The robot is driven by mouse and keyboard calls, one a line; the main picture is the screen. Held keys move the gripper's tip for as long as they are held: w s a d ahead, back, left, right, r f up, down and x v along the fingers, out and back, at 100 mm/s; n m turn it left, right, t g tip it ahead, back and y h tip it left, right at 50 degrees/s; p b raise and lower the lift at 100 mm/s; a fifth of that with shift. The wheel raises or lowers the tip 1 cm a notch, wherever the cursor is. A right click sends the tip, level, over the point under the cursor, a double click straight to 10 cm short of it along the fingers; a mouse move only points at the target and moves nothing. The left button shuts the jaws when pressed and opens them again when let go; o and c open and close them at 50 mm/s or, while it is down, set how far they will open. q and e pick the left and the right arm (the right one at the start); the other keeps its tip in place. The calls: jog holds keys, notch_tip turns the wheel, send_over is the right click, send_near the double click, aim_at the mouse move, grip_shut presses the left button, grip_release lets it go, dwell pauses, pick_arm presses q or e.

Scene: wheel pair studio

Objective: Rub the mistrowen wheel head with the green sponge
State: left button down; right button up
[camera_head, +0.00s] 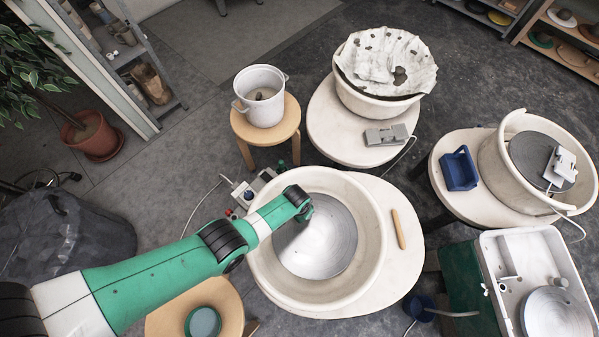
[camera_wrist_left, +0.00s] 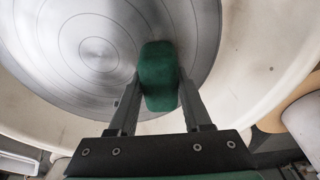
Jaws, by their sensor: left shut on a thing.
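A round grey metal wheel head (camera_head: 328,246) lies inside a cream splash pan (camera_head: 372,270) at the centre of the head view. In the left wrist view the wheel head (camera_wrist_left: 70,75) shows concentric rings. My left gripper (camera_wrist_left: 158,90) is shut on a green sponge (camera_wrist_left: 158,62), one finger on each side. The sponge is over the wheel head's outer edge; I cannot tell whether it touches. In the head view my arm hides the sponge and fingers, above the wheel head's upper left part. My right gripper is not in view.
A wooden tool (camera_head: 398,229) lies right of the pan. A white bucket (camera_head: 262,97) stands on a stool behind. Another pan (camera_head: 380,108) is covered with crumpled sheeting. A third wheel (camera_head: 540,160) at right bears a white device. A green-sided unit (camera_head: 480,285) stands front right.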

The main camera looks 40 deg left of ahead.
aim_at(297, 218)
pick_arm(q)
jog(key=shift+s, duration=0.4)
dwell(0.5)
jog(key=s+p, duration=0.2)
jog(key=p, duration=0.1)
jog(key=shift+s+r, duration=0.25)
jog(key=shift+r, duration=0.1)
jog(key=shift+s+f+p, duration=0.1)
jog(key=shift+s+p, duration=0.3)
jog(key=shift+s, duration=0.1)
jog(key=shift+f, duration=0.1)
jog(key=shift+w, duration=0.1)
jog(key=shift+w+f+b, duration=0.15)
jog(key=shift+w+b, duration=0.1)
jog(key=shift+b, duration=0.2)
jog(key=shift+w+f+b, duration=0.2)
jog(key=shift+w+b, duration=0.85)
jog(key=shift+b, duration=0.05)
jog(key=shift+w+r+b, duration=0.15)
jog(key=shift+w+b, duration=0.15)
jog(key=shift+w, duration=0.25)
jog(key=shift+r, duration=0.1)
